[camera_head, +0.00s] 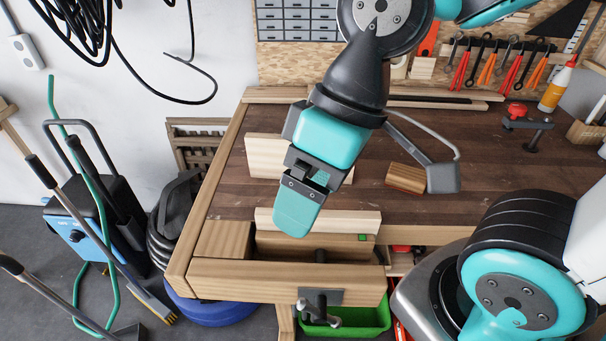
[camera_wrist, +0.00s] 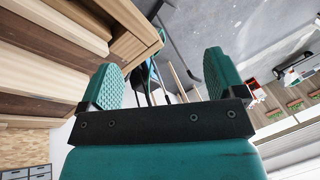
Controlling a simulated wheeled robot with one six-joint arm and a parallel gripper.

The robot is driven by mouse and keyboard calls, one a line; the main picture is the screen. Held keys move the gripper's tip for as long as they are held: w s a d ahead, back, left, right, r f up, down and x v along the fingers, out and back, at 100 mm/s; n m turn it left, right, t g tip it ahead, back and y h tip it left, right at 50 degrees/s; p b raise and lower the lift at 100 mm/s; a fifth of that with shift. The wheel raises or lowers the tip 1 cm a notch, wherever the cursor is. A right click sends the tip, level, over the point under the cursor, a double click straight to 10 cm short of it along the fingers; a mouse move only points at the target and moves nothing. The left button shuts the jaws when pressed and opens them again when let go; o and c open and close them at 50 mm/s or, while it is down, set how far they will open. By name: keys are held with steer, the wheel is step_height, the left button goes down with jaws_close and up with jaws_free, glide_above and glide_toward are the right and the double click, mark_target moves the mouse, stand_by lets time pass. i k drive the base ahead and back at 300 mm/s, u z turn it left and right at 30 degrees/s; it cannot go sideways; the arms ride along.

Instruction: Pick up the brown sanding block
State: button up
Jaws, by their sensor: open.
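The brown sanding block (camera_head: 405,178) appears to be the small reddish-brown wooden block lying on the workbench top (camera_head: 225,190), right of the middle. Its right end is close to a dark grey lamp-like head. My gripper (camera_head: 298,205) hangs over the bench's front part, to the left of the block and apart from it. In the wrist view my gripper (camera_wrist: 165,78) shows two teal ribbed fingers spread wide with nothing between them. The block cannot be made out in the wrist view; the bench edge (camera_wrist: 135,45) fills the upper left.
The grey head (camera_head: 442,178) with a curved rod stands right beside the block. Pale boards lie behind my gripper (camera_head: 265,158) and at the front vise (camera_head: 345,223). A red-handled clamp (camera_head: 517,112) is at the back right. The bench between block and front edge looks clear.

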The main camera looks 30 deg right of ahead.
mark_target(412, 180)
steer(key=k, duration=1)
steer(key=u, duration=0.65)
steer(key=i, duration=0.65)
steer(key=z, duration=1.75)
steer(key=i, duration=0.5)
steer(key=u, duration=0.05)
